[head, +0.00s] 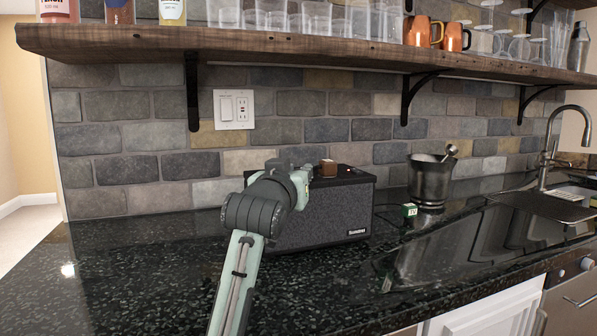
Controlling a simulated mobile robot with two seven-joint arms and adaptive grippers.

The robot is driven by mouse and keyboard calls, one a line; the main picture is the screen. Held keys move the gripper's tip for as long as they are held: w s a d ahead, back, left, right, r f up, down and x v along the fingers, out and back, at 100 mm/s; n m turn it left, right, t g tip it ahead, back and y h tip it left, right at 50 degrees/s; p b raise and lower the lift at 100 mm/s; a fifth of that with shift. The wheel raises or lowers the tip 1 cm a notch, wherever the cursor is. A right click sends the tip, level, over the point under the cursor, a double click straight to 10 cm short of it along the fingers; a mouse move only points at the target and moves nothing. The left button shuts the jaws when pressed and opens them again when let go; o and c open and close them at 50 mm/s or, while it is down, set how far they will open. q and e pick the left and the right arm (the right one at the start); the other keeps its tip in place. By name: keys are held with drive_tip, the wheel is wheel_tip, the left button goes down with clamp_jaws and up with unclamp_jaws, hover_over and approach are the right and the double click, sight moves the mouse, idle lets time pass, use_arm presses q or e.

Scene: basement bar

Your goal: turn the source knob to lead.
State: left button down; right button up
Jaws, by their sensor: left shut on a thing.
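A black amplifier (335,208) with a grey speckled grille and a small white label stands on the dark counter against the stone wall. My left gripper (301,182) is at the top left part of the amplifier, shut on what seems to be the source knob. My own wrist covers the fingertips, the knob and any markings around it, so I cannot tell where the knob points. A small brown block (328,168) sits on top of the amplifier, just right of the gripper. My right gripper is not in view.
A metal ice bucket (430,181) and a small green box (409,211) stand right of the amplifier. The sink tap (547,150) is at far right. A wooden shelf (300,45) with glasses and copper mugs hangs above. The counter's left part is clear.

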use_arm(q)
drive_tip(key=shift+h, duration=0.3)
drive_tip(key=c, duration=1.4)
unclamp_jaws()
drive_tip(key=shift+o, duration=0.2)
drive_tip(key=shift+a, duration=0.1)
drive_tip(key=v, duration=0.8)
drive_tip(key=shift+m, duration=0.3)
drive_tip(key=shift+c, duration=0.3)
